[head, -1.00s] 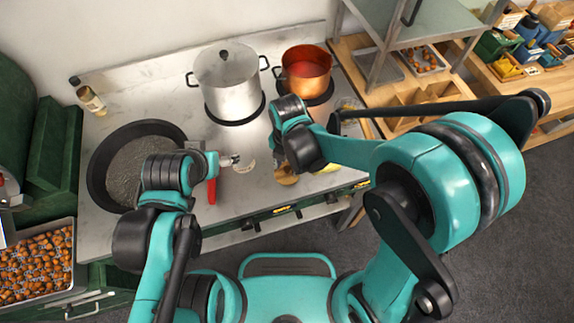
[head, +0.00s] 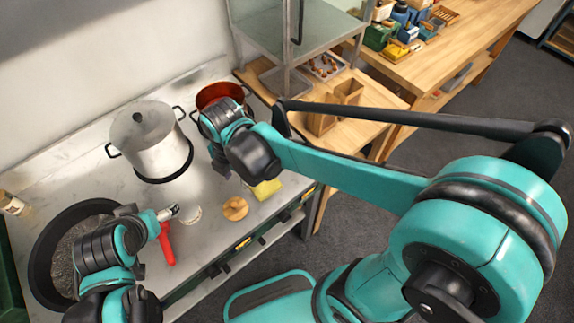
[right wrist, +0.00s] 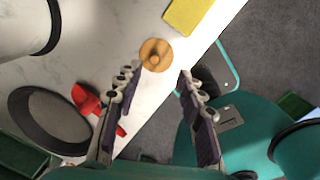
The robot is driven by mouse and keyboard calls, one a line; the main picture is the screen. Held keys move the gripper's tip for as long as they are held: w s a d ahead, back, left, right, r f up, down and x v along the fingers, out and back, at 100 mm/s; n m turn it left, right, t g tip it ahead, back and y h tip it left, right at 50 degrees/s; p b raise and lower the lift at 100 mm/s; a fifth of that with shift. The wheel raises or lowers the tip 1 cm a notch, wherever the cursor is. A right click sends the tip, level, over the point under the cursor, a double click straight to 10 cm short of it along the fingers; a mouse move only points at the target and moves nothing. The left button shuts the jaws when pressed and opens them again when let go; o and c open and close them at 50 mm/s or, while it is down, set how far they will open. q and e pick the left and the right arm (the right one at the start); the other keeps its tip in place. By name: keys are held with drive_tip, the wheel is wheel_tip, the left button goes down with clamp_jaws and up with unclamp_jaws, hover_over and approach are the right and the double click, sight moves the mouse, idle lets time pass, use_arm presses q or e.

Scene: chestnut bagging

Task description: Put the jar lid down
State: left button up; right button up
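The jar lid, a round wooden disc with a knob (head: 235,208), lies on the marble counter near its front edge. It also shows in the right wrist view (right wrist: 155,54), beyond the fingertips. My right gripper (head: 220,168) is above the counter, behind the lid and apart from it. In the right wrist view its two fingers (right wrist: 160,80) are spread with nothing between them. My left gripper (head: 170,212) is low over the counter beside the dark pan; its fingers are too small to judge.
A steel pot (head: 150,140) and a copper pot (head: 222,92) stand behind. A dark pan (head: 42,262) is at left. A red-handled tool (head: 166,244), a small white round item (head: 191,216) and a yellow block (head: 267,188) lie near the lid. Wooden bins (head: 320,122) are right.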

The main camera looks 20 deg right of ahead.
use_arm(q)
drive_tip(key=shift+s, duration=0.1)
use_arm(e)
drive_tip(key=s+d+r+m+t, duration=0.2)
drive_tip(key=d+m, duration=0.5)
drive_tip(key=m, duration=0.6)
drive_tip(key=s+d+r+m+t, duration=0.2)
drive_tip(key=d+m, duration=0.5)
drive_tip(key=m, duration=0.5)
drive_tip(key=shift+s+d+r+m+t, duration=0.35)
drive_tip(key=shift+s+t, duration=0.25)
drive_tip(key=shift+t, duration=0.4)
drive_tip(key=shift+f, duration=0.1)
